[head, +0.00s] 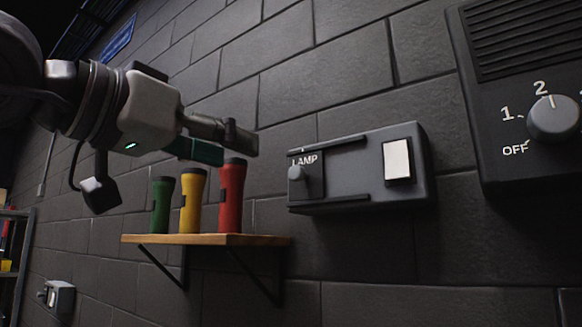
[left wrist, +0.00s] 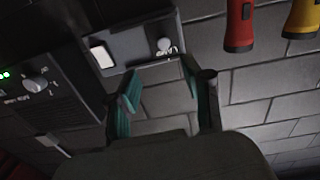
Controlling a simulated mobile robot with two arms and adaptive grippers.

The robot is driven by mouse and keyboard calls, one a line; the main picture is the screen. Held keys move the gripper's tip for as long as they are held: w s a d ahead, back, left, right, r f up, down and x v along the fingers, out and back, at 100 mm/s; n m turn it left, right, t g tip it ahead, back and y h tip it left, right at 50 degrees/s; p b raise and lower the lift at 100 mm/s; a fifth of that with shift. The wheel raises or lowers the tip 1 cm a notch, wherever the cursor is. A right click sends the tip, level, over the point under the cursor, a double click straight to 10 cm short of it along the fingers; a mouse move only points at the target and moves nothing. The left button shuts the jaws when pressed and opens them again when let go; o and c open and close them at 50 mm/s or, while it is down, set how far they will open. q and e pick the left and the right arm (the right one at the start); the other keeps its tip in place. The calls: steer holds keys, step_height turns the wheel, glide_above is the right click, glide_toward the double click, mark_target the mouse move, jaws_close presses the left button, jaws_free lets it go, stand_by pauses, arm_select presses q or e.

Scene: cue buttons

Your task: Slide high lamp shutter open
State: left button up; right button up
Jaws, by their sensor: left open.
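The high lamp box (head: 345,190) is a grey wall unit with two dark rails. Its shutter (head: 312,180), a dark plate marked LAMP with a round grey knob (head: 296,173), sits at the left end. A white rocker button (head: 397,160) shows uncovered at the right end. My left gripper (head: 234,149) is open and empty, to the left of the box and apart from it. In the left wrist view the knob (left wrist: 163,44) and white button (left wrist: 102,56) lie beyond the open fingers (left wrist: 163,86). My right gripper is not in view.
A wooden shelf (head: 205,240) below my left gripper holds green (head: 161,205), yellow (head: 191,200) and red (head: 231,197) flashlights. A dark panel with a rotary dial (head: 553,119) is at the right. Another small wall box (head: 60,298) is low at the left.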

mark_target(294, 171)
arm_select(q)
steer(key=p+x, duration=0.1)
steer(key=x, duration=0.3)
steer(key=p+x, duration=0.2)
steer(key=x, duration=0.2)
steer(key=p+x, duration=0.2)
steer(key=x, duration=0.2)
steer(key=shift+w+r, duration=0.25)
steer(key=shift+w, duration=0.2)
steer(key=shift+w+d+f+p, duration=0.1)
steer(key=shift+w+d+p, duration=0.15)
steer(key=shift+w+p, duration=0.1)
jaws_close()
